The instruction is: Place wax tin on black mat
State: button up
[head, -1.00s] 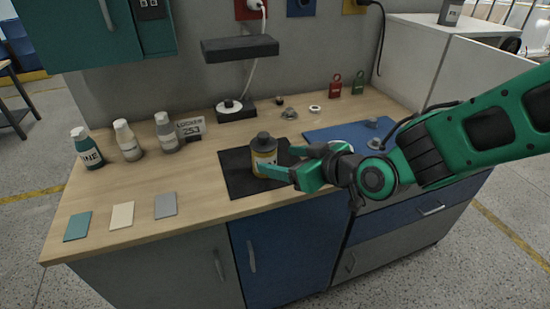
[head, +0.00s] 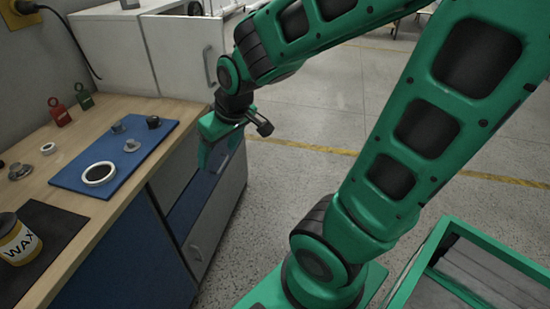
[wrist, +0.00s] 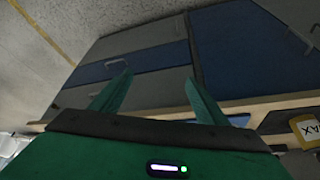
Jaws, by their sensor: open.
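The wax tin (head: 19,243) is yellow with a dark lid and a label reading WAX. It stands upright on the black mat (head: 58,222) at the left edge of the head view, which cuts off part of both. The tin also shows at the right edge of the wrist view (wrist: 304,130), partly cut off. My gripper (head: 206,158) is beyond the worktop's front edge, in front of the drawers and well apart from the tin. In the wrist view its two green fingers (wrist: 158,88) are spread with nothing between them.
A blue mat (head: 75,176) on the worktop bears a white-rimmed dark dish (head: 98,174) and small knob-like parts. Red (head: 59,112) and green (head: 84,97) padlock-like tags stand behind. A green-framed cart (head: 480,270) is at lower right. Open floor lies right of the drawers.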

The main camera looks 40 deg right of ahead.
jog(key=s+d+r+m+g, duration=0.1)
jog(key=s+d+m, duration=0.3)
jog(key=s, duration=0.5)
jog(key=s+d+r+m+g, duration=0.1)
jog(key=s+d+m+g, duration=0.2)
jog(key=s+d, duration=0.4)
jog(key=s+g, duration=0.1)
jog(key=s, duration=0.2)
jog(key=shift+m, duration=0.4)
jog(key=shift+w, duration=0.1)
jog(key=shift+w+f+h, duration=0.3)
jog(key=shift+w, duration=0.35)
